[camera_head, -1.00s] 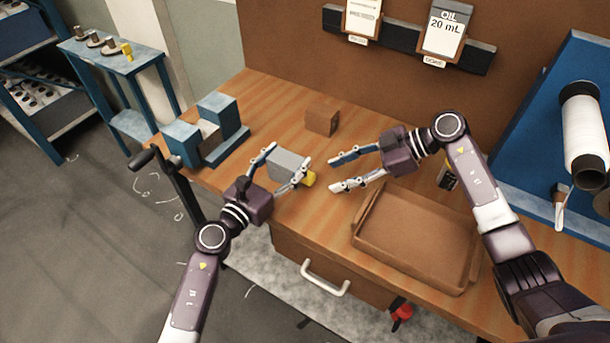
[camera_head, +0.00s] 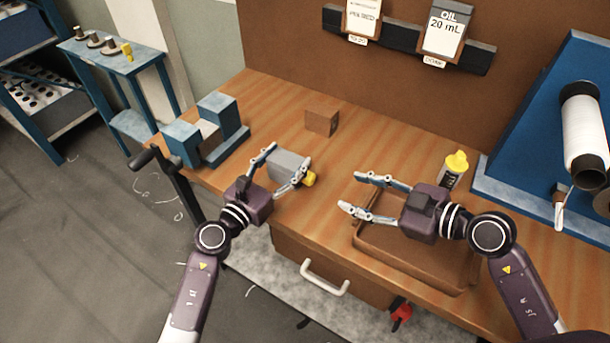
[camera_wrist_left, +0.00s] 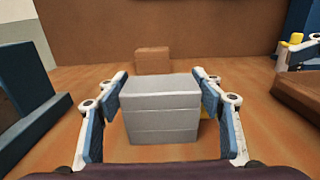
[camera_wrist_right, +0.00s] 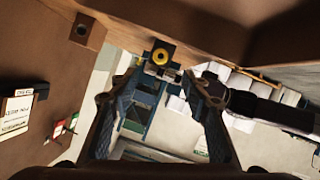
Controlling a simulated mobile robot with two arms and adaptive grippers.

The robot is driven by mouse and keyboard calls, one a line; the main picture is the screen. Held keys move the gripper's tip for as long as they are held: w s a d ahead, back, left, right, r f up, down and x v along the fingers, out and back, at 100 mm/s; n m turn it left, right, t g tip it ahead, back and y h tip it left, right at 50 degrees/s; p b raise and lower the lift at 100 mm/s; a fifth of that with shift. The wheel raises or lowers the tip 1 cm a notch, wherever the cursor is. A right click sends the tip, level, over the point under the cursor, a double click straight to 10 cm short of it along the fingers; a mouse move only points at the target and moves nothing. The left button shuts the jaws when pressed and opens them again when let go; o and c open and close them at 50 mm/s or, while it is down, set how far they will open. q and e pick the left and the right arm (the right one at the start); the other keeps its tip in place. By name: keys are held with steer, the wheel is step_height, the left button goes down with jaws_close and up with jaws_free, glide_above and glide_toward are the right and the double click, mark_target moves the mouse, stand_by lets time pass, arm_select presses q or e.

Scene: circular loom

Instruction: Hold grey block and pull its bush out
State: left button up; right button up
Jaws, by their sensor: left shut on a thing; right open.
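My left gripper (camera_head: 290,156) is shut on the grey block (camera_head: 286,165), its fingers on two opposite sides. The block fills the middle of the left wrist view (camera_wrist_left: 160,110). The yellow bush (camera_head: 310,179) sits in the block's right side and sticks out a little; only a sliver shows in the left wrist view (camera_wrist_left: 203,113). In the right wrist view the bush (camera_wrist_right: 160,56) is a yellow ring with a dark centre, facing my right gripper. My right gripper (camera_head: 350,191) is open and empty, to the right of the bush and apart from it, fingers pointing at it.
A brown tray (camera_head: 413,279) lies below my right gripper. A brown cube (camera_head: 321,120) stands behind the block. A blue fixture (camera_head: 225,138) is at the table's left. A yellow-capped bottle (camera_head: 454,170) and the blue loom frame (camera_head: 535,200) are on the right.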

mark_target(313, 180)
steer(key=x, duration=1.1)
steer(key=shift+w+a+f, duration=0.2)
steer(key=shift+a+f, duration=0.05)
steer(key=shift+a, duration=0.05)
steer(key=shift+c, duration=0.4)
jaws_close()
